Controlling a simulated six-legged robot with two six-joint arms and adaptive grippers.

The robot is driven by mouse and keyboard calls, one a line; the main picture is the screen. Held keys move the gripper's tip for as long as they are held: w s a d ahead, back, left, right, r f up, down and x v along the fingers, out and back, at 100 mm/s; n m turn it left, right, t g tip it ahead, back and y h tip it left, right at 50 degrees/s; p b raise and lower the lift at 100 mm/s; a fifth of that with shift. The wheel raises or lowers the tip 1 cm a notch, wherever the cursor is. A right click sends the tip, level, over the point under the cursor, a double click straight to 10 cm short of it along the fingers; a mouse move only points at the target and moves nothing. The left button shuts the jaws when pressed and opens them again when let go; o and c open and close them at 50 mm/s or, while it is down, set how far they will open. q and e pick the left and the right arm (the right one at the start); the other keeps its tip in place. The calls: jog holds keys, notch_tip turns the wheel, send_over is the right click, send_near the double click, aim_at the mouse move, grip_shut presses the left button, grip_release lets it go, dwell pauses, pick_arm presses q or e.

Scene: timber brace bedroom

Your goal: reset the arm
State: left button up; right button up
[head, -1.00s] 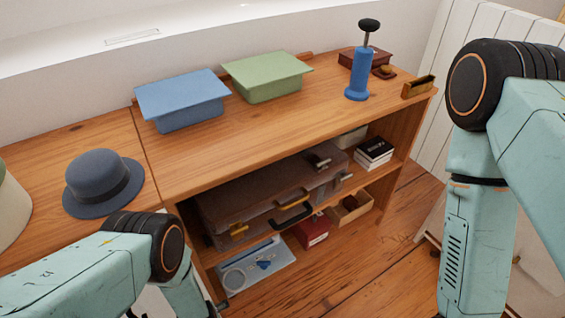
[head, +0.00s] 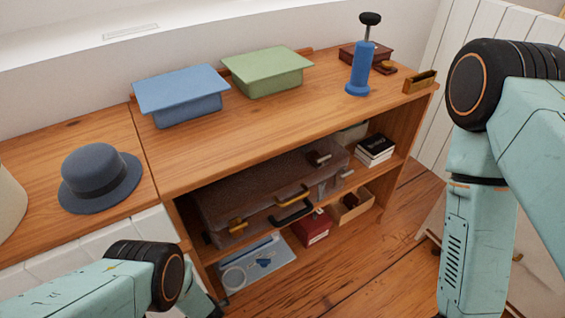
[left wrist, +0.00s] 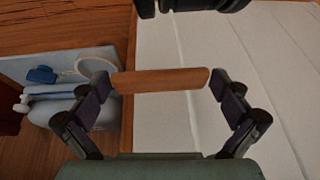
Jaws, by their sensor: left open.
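My left arm (head: 120,285) comes in at the lower left of the head view, beside the front of the wooden unit; its gripper is mostly below the picture. In the left wrist view my left gripper (left wrist: 160,83) is open, its two fingers apart. A short wooden bar (left wrist: 160,80) spans the gap between the fingertips, in front of a white panelled surface (left wrist: 240,60). I cannot tell whether the fingertips touch the bar. My right arm (head: 480,200) hangs down at the right of the head view; its gripper is out of the picture.
The wooden unit (head: 190,165) carries a blue box (head: 185,105), a green box (head: 268,80), a blue cylinder (head: 360,70) and a grey hat (head: 99,180). Floor (head: 345,260) shows at the right.

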pick_arm(q)
jog(key=shift+w+d+f+m+g+y+b, duration=0.15)
jog(key=shift+g+y+b, duration=0.55)
jog(key=shift+b, duration=1)
jog(key=shift+s+a+m+g+y+b, duration=0.1)
jog(key=shift+m+g+y+b, duration=0.2)
jog(key=shift+y+b, duration=1.1)
jog(key=shift+b, duration=0.85)
jog(key=shift+d+r+g, duration=0.15)
jog(key=shift+r+g, duration=0.05)
jog(key=shift+g, duration=0.1)
